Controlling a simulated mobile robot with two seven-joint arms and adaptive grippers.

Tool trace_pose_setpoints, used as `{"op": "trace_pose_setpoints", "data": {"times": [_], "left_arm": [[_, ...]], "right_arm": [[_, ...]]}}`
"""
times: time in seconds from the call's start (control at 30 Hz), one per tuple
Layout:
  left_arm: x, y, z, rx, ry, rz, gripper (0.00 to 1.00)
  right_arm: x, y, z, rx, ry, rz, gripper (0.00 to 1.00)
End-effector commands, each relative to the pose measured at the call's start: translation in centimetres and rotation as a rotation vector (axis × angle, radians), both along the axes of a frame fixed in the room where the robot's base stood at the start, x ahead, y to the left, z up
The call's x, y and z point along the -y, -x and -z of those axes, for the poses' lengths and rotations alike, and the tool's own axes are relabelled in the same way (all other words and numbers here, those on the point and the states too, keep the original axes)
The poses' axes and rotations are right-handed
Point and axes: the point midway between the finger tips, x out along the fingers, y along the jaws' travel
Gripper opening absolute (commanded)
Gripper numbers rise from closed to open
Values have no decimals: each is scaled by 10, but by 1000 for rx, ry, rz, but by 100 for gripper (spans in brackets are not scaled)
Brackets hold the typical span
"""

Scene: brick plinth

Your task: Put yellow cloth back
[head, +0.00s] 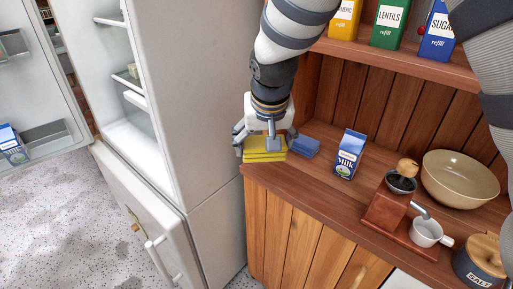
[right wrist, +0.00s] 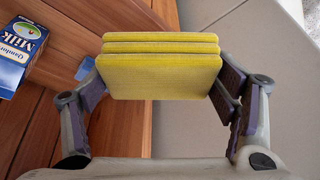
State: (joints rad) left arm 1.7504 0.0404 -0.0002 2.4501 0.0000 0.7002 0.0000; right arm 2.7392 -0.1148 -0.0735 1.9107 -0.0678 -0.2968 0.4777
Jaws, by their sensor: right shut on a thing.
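The yellow cloth (head: 264,156) is a folded stack of layers at the left end of the wooden counter, close to the fridge side. My right gripper (head: 265,140) points down and is shut on it. In the right wrist view the yellow cloth (right wrist: 160,75) fills the space between the two fingers of my gripper (right wrist: 160,88). The cloth overlaps the counter's left edge in view; I cannot tell whether it touches the wood. A folded blue cloth (head: 306,147) lies on the counter just right of the gripper. My left gripper is not in view.
A milk carton (head: 348,155) stands right of the blue cloth. Further right are a coffee grinder (head: 385,205), a white cup (head: 426,232), a beige bowl (head: 460,180) and a salt jar (head: 478,262). The fridge (head: 205,100) stands open at left. A shelf (head: 370,52) holds refill boxes above.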

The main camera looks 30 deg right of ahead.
Motion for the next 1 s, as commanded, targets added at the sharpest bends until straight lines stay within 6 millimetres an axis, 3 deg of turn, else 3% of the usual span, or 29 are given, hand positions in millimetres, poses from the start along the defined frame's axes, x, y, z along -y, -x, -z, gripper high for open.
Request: {"op": "trace_pose_setpoints", "data": {"times": [0.03,0.13,0.33,0.53,0.7,1.0], "left_arm": [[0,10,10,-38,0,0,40],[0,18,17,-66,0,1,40],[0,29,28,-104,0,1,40],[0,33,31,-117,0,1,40],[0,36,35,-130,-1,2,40],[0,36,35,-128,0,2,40]], "right_arm": [[12,-11,23,-24,-4,5,53],[36,-32,38,-25,-3,6,53],[62,-55,75,-19,-1,3,53],[72,-65,90,-14,-1,2,53],[73,-65,119,-15,0,1,53],[73,-66,119,-9,0,2,53]]}}
